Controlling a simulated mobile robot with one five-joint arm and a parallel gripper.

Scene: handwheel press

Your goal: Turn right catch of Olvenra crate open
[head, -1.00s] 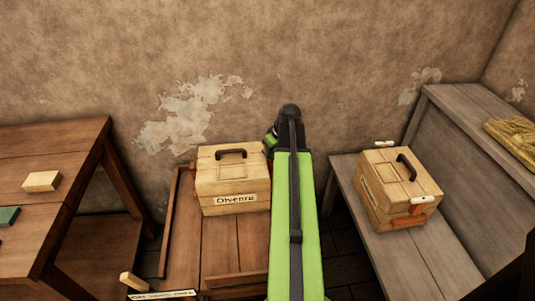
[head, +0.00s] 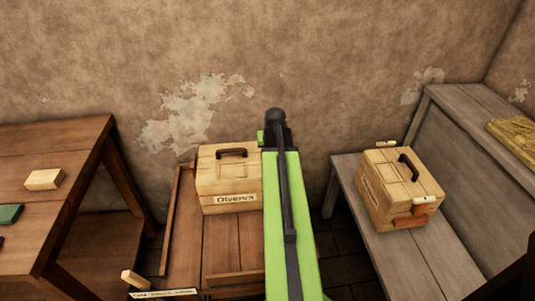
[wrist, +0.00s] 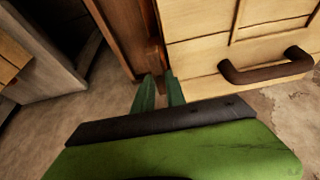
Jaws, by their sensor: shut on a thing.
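The Olvenra crate (head: 229,178) is pale wood with a dark handle and a front name label (head: 236,199). My green arm covers its right edge in the head view. In the wrist view the crate (wrist: 205,55) fills the upper right. My gripper (wrist: 161,82) is at the crate's side, its two green fingers shut on a small reddish-brown piece (wrist: 158,58), seemingly the right catch. Most of that piece is hidden, so its angle cannot be told. In the head view my arm hides the catch and the fingertips.
The crate stands on a brown wooden surface with raised edges (head: 172,222). A second crate (head: 398,188) with an orange catch stands on the grey bench at right. A brown table (head: 55,150) with small blocks is at left. The wall is close behind.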

